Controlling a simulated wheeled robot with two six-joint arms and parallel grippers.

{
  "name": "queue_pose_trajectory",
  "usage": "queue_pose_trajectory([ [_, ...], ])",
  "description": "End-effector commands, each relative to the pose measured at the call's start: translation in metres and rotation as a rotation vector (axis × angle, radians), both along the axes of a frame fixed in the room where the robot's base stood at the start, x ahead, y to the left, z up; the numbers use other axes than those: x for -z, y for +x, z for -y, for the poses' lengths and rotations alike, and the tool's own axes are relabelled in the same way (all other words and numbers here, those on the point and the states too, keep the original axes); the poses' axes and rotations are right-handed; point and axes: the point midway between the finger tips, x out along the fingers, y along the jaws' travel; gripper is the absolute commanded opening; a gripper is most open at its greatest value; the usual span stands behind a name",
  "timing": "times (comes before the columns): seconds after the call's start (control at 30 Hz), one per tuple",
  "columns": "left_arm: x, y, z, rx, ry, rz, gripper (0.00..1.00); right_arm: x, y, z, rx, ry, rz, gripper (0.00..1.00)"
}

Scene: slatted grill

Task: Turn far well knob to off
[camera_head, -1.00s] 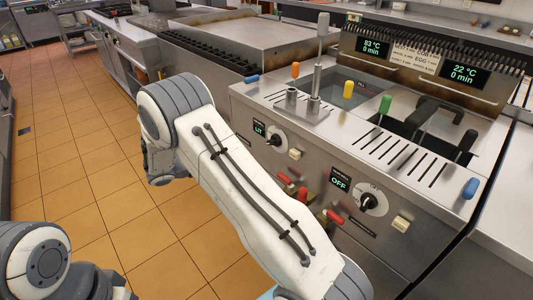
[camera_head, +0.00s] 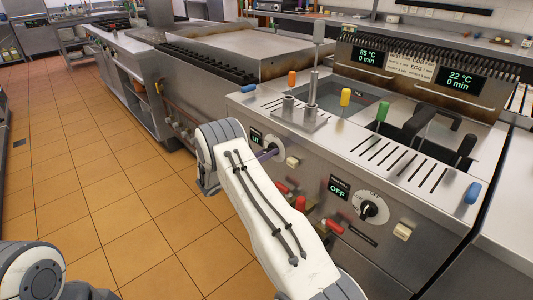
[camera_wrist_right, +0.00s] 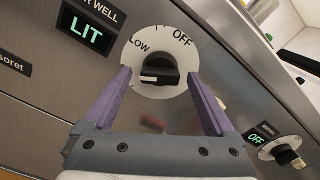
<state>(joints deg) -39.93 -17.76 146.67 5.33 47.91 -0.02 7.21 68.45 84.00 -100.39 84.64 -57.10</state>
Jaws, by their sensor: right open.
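The far well knob (camera_wrist_right: 160,70) is black on a white round dial marked LOW and OFF. Its white mark points left, on the LOW side, and the display beside it (camera_wrist_right: 86,33) reads LIT. My right gripper (camera_wrist_right: 159,85) is open, with one purple finger on each side of the knob; I cannot tell whether they touch it. In the head view the right gripper (camera_head: 267,153) is at the panel, and my arm and the gripper mostly hide this knob. My left gripper is out of view; only part of the left arm shows at lower left.
A second knob (camera_head: 369,209) with an OFF display (camera_head: 339,188) is to the right on the same panel. Red handles (camera_head: 334,226) stick out below. A small beige switch (camera_head: 292,162) is right of the far well knob. Tiled floor is clear at left.

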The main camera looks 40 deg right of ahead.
Motion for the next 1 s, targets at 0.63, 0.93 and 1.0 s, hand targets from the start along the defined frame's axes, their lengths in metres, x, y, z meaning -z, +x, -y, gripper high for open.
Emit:
queue_pose_trajectory([
  [0.63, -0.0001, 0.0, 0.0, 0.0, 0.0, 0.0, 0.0, -0.0002, 0.0007, 0.008, -0.001, 0.0, 0.0, 0.04],
  [0.93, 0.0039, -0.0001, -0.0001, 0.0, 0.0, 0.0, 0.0, 0.0009, 0.0008, 0.0078, -0.001, 0.004, 0.043, 0.04],
  [1.0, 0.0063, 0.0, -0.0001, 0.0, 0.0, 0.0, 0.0, 0.0013, 0.0008, 0.0078, -0.001, 0.006, 0.074, 0.04],
])
